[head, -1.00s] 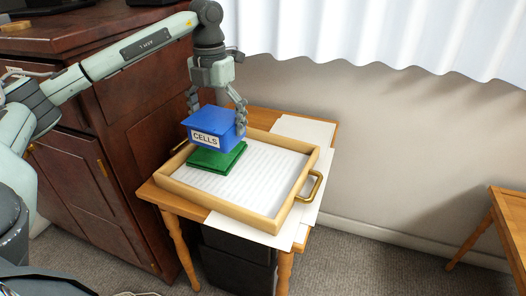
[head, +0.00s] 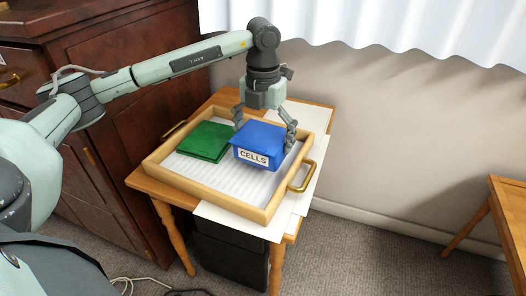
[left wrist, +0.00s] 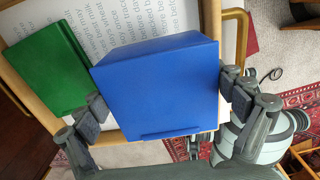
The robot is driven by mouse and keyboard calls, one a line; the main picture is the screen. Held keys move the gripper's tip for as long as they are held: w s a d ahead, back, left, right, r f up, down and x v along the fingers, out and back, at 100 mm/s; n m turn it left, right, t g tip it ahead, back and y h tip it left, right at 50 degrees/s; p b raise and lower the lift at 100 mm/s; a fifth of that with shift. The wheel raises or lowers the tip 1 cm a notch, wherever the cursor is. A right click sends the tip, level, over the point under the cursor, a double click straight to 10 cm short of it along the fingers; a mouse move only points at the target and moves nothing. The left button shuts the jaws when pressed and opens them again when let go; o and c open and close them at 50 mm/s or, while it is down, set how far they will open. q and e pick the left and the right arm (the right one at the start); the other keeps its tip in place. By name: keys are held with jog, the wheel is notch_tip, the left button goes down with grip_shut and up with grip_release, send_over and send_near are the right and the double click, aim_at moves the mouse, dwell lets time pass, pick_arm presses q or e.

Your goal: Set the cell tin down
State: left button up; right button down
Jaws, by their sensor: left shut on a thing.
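The cell tin (head: 259,146) is a blue box with a white label reading CELLS. My left gripper (head: 264,128) is shut on it, one finger at each side, and holds it over the right part of the wooden tray (head: 227,209). In the left wrist view the tin (left wrist: 158,85) fills the middle between the fingers (left wrist: 165,105). Whether its underside touches the tray is hidden. A green flat item (head: 205,141) lies in the tray just left of the tin. It also shows in the left wrist view (left wrist: 45,70). My right gripper is not seen.
The tray has brass handles and a printed sheet (head: 215,173) inside. It stands on a small wooden table (head: 150,180) with loose papers (head: 300,115) under it. A dark wooden cabinet (head: 120,130) is at left, a wall behind. The tray's front area is bare paper.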

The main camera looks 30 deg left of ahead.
pick_arm(q)
notch_tip(320, 180, down, 3)
jog(key=shift+f, duration=0.4)
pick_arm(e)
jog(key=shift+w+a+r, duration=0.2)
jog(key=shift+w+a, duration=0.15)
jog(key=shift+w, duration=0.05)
pick_arm(q)
jog(key=shift+f, duration=0.15)
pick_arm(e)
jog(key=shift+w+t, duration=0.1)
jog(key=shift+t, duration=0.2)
pick_arm(q)
jog(key=o, duration=1.2)
jog(key=shift+o, duration=0.5)
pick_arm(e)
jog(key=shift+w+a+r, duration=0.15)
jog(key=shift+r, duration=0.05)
